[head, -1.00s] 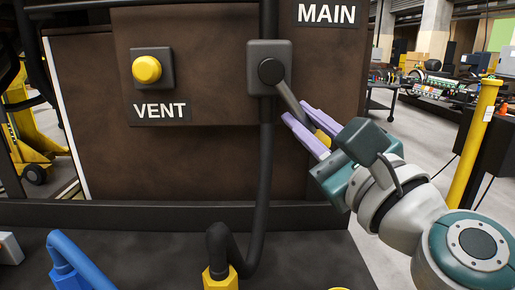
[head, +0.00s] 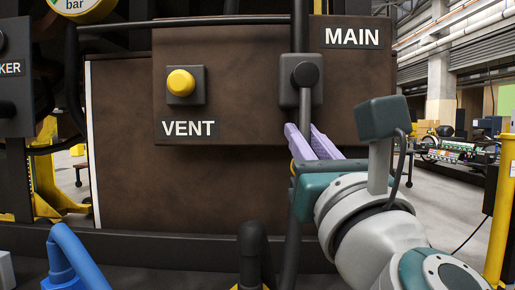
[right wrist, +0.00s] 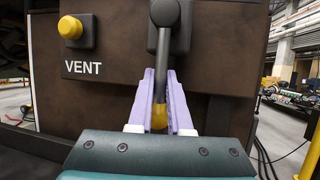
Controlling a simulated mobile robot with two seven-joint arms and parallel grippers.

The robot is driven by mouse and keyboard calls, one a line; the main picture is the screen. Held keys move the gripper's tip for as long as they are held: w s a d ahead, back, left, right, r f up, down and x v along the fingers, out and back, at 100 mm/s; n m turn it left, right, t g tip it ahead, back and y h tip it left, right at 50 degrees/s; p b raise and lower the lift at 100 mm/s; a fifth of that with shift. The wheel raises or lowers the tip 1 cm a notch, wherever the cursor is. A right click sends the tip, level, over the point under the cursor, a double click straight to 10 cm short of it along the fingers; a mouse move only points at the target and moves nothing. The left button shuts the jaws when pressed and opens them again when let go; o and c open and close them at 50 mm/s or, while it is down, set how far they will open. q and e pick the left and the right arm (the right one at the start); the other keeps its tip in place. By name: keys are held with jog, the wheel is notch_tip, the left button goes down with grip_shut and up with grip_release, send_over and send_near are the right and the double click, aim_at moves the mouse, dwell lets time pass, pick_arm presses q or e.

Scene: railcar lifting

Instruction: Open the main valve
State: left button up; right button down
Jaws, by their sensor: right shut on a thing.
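The main valve (head: 305,82) is a dark grey block with a round black hub and a grey lever, on the brown panel below and left of the MAIN label (head: 352,37). The lever points almost straight down. In the right wrist view, the lever (right wrist: 162,60) runs down to a yellow tip (right wrist: 160,116). My right gripper (head: 303,138) has its lilac fingers on either side of the lever's lower end and is shut on it. In the head view, the fingers hide the yellow tip. My left gripper is not in view.
A yellow VENT button (head: 181,83) on a grey block sits left of the valve. A pressure gauge (head: 80,8) is at the upper left. A black pipe runs behind the valve. A blue bent pipe (head: 75,260) stands at the lower left, a yellow post (head: 500,205) at the right.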

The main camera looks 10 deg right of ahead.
jog(key=shift+a, duration=0.1)
dwell(0.3)
jog(key=c, duration=0.8)
grip_release()
jog(key=shift+c, duration=0.2)
jog(key=b+v, duration=0.3)
jog(key=v, duration=0.7)
jog(key=shift+b, duration=0.4)
jog(key=shift+r, duration=0.1)
